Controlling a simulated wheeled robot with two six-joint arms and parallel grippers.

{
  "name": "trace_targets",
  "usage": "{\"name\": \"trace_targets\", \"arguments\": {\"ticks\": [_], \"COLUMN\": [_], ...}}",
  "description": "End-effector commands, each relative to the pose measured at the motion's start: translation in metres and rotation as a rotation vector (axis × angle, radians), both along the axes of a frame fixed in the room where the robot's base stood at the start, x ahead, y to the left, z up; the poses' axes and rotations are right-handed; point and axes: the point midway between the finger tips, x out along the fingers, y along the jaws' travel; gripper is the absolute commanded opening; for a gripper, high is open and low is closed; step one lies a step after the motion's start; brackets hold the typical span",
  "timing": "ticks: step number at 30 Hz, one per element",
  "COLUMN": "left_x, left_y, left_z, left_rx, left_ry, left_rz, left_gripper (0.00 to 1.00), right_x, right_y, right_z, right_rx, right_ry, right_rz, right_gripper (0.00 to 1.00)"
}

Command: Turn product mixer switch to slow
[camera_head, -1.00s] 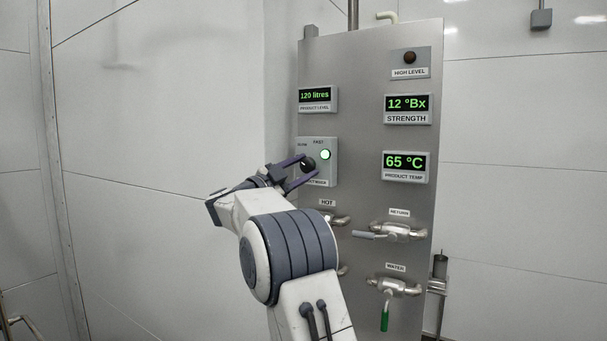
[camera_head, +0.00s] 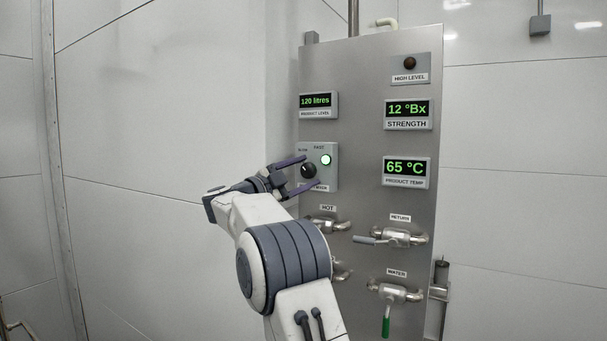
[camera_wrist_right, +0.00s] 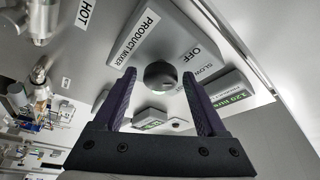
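The product mixer switch is a black round knob (camera_head: 309,171) on a grey box (camera_head: 331,179) at the left side of the steel panel. Its box carries SLOW, FAST and OFF labels and a lit green lamp (camera_head: 326,160). My right gripper (camera_head: 312,170) is open, its two purple fingers pointing at the box, one above and one below the knob. In the right wrist view the dark knob (camera_wrist_right: 160,75) shows between and beyond the fingertips, apart from both fingers. The knob's pointing direction is too small to tell. My left gripper is out of view.
The panel (camera_head: 365,130) carries displays for level, strength (camera_head: 408,110) and temperature (camera_head: 405,168). Below the switch are the hot valve (camera_head: 328,225), return valve (camera_head: 398,236) and green-handled water valve (camera_head: 396,291). Left of the panel is clear space before the white wall.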

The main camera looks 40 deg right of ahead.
Motion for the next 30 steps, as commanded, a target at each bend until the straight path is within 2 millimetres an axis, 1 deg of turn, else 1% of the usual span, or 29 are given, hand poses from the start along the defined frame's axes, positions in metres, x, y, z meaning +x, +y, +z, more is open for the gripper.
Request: {"name": "trace_targets", "arguments": {"ticks": [8, 11, 14, 18, 24, 27, 30], "left_x": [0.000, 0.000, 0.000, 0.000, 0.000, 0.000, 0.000], "left_y": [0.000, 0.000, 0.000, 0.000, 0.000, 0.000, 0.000], "left_z": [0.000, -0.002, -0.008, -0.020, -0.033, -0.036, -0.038], "left_rx": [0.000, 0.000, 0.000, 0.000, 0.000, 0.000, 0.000], "left_ry": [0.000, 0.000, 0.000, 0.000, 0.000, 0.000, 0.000], "left_rz": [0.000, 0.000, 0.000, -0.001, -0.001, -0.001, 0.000], "left_gripper": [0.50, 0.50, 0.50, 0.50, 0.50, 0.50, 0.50], "right_x": [0.000, 0.000, 0.000, -0.001, -0.004, -0.005, -0.005], "right_y": [0.000, 0.003, 0.014, 0.040, 0.078, 0.091, 0.099], "right_z": [0.000, -0.001, -0.005, -0.013, -0.020, -0.022, -0.023], "right_rx": [0.000, -0.001, -0.001, -0.001, -0.001, -0.001, -0.001], "right_ry": [0.001, 0.000, 0.001, 0.001, 0.001, 0.000, -0.001], "right_rz": [0.001, 0.002, 0.004, 0.006, 0.004, 0.003, 0.002], "right_gripper": [0.81, 0.81, 0.81, 0.81, 0.81, 0.81, 0.81]}}
